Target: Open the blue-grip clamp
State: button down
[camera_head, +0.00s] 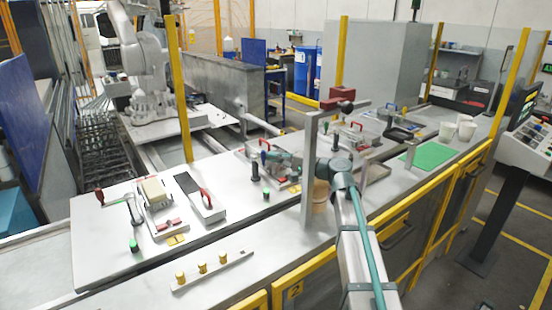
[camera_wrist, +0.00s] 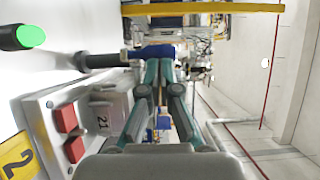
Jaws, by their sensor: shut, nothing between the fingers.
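The blue grip (camera_wrist: 150,53) of the clamp shows in the wrist view as a dark blue bar crossing just ahead of my fingertips. A dark rod (camera_wrist: 100,61) runs from it toward the left of the picture. My gripper (camera_wrist: 161,66) has its two teal fingers together, with nothing between them. The tips look close to the blue grip; I cannot tell whether they touch it. In the head view my gripper (camera_head: 268,156) reaches left from my arm, over the middle fixture, and partly hides the clamp there.
In the wrist view a fixture plate with red pads (camera_wrist: 66,118) and a black post with a green top (camera_wrist: 30,36) lie to the left. In the head view red-handled clamps (camera_head: 206,198) stand left, a grey upright post (camera_head: 309,175) near my wrist, and a green mat (camera_head: 428,155) right.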

jog(key=s+a+b, duration=0.2)
jog(key=shift+a, duration=0.4)
